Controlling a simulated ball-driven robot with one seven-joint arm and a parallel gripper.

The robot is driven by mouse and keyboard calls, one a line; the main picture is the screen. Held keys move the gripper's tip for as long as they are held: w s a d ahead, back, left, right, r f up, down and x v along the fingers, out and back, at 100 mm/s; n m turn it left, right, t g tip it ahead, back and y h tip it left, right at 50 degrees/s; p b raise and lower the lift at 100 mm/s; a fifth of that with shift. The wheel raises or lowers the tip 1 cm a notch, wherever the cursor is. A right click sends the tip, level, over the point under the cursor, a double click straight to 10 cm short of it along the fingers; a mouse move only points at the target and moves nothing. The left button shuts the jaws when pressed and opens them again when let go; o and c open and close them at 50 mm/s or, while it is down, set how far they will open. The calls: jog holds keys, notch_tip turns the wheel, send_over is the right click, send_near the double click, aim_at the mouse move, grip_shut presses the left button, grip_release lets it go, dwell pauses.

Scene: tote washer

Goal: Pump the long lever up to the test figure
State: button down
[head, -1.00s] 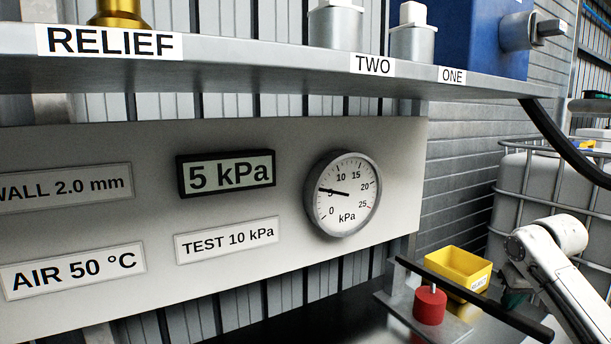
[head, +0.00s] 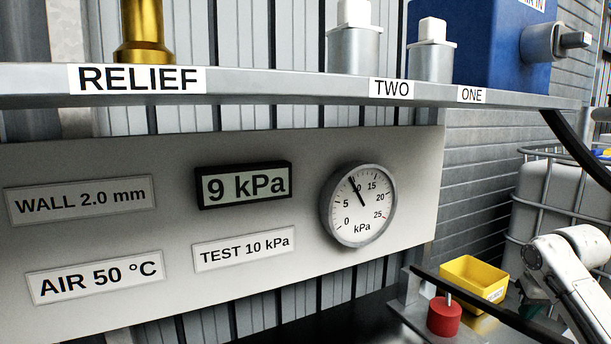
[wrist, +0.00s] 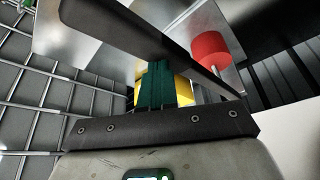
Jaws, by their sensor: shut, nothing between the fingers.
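The long lever (head: 480,303) is a dark bar slanting down to the right. It passes above a red cylinder (head: 444,319) with a thin rod. In the wrist view the lever (wrist: 150,38) crosses the top of the picture, with the red cylinder (wrist: 208,48) beyond it. My gripper (wrist: 156,66) has its green fingers together, with nothing between them, close to the lever; I cannot tell whether they touch it. In the head view the lever partly hides the fingers. The digital display (head: 243,185) reads 9 kPa. The dial gauge (head: 358,205) needle sits just below 10. A plate (head: 243,248) says TEST 10 kPa.
A yellow bin (head: 470,275) stands behind the lever. A shelf (head: 300,88) above carries a brass RELIEF fitting (head: 143,30), valves ONE (head: 431,50) and TWO (head: 354,45), and a blue box (head: 495,45). A caged white tank (head: 560,205) stands at right.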

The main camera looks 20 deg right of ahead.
jog(key=shift+s+r+p, duration=0.1)
jog(key=shift+r+p, duration=2.5)
jog(key=shift+r, duration=0.35)
jog(key=shift+a, duration=0.1)
